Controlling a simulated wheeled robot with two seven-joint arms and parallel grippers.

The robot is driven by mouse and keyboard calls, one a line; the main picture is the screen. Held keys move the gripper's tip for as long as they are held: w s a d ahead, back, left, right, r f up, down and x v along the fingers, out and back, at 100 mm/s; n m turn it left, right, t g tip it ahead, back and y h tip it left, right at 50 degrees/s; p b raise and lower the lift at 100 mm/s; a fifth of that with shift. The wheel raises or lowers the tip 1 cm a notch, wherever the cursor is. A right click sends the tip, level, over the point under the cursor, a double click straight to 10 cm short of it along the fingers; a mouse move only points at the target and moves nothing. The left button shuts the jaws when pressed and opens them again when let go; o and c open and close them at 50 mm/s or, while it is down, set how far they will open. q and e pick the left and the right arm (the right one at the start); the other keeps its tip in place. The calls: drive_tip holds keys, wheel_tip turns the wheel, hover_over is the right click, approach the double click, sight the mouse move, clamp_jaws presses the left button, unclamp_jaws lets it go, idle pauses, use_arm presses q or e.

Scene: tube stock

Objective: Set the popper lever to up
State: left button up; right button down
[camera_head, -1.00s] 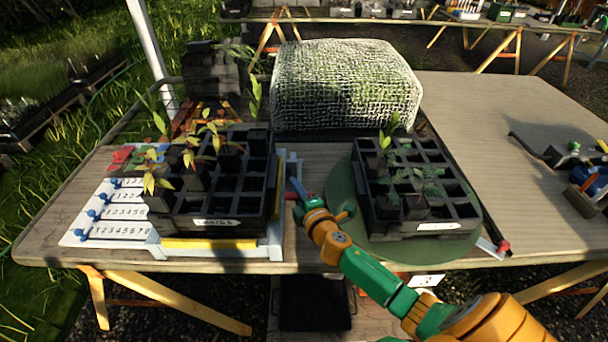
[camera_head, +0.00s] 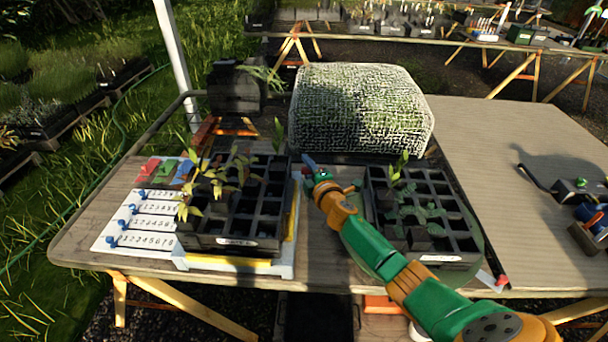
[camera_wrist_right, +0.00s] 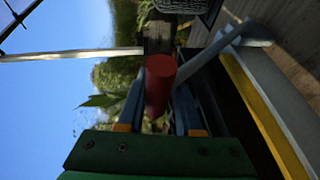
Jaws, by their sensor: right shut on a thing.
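The popper is the white frame (camera_head: 280,262) with a yellow strip under the left black tray (camera_head: 235,243). My right gripper (camera_head: 311,168) is at the frame's right side, between the two trays. In the right wrist view its blue fingers (camera_wrist_right: 160,102) are shut around a red cylindrical handle (camera_wrist_right: 159,75). A grey lever bar (camera_wrist_right: 215,52) runs from near the fingers toward the white frame (camera_wrist_right: 262,105), its yellow strip beside it. The handle is mostly hidden by the gripper in the head view. My left gripper is not in view.
The right tray (camera_head: 447,258) with seedlings stands on a green round base close to my right arm. A mesh-covered dome (camera_head: 360,108) is behind the gripper. A numbered white board (camera_head: 138,222) lies at the left. The table's right part (camera_head: 480,145) has free room.

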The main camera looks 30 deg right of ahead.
drive_tip(key=shift+w+d+h, duration=0.15)
drive_tip(key=shift+d+h, duration=0.15)
drive_tip(key=shift+d, duration=0.15)
drive_tip(key=c, duration=0.8)
unclamp_jaws()
drive_tip(key=shift+f, duration=0.1)
drive_tip(key=shift+o, duration=0.6)
drive_tip(key=shift+d+f, duration=0.15)
drive_tip(key=shift+d, duration=0.25)
drive_tip(key=shift+a, duration=0.1)
